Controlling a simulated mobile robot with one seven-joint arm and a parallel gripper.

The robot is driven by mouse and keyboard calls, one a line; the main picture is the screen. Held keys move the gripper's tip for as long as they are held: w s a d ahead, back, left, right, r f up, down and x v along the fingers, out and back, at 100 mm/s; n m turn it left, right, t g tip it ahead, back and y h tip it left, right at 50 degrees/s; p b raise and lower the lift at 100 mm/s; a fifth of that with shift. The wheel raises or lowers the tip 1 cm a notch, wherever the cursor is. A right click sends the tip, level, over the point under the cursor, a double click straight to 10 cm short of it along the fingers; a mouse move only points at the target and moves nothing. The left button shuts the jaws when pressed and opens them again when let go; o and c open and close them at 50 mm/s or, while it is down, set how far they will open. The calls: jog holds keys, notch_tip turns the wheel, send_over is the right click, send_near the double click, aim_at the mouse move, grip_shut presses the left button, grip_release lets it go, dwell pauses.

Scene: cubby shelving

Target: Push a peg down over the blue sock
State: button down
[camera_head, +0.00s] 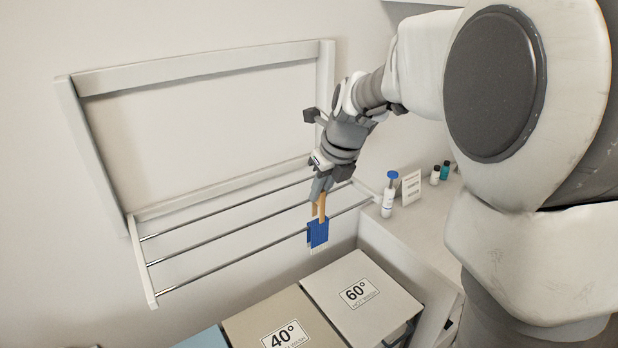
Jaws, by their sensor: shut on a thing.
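The blue sock (318,232) hangs over the front rod of the drying rack, near its right end. A paler strip shows along its lower edge. A wooden peg (322,207) stands upright at the top of the sock, its legs reaching down to the sock's upper edge. My gripper (320,188) points down from above and is shut on the peg's upper part. The fingers hide the top of the peg. I cannot tell how far the peg's legs straddle the sock and rod.
The white wall rack (200,63) has three metal rods (235,235), otherwise bare. Below stand lidded bins marked 40° (262,308) and 60° (345,275). A counter at right holds a blue-topped bottle (388,200), a white card (411,187) and small bottles (445,170).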

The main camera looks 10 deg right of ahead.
aim_at(323, 201)
jog(key=shift+f+b, duration=1.2)
jog(key=shift+f, duration=0.95)
jog(key=c, duration=0.8)
grip_release()
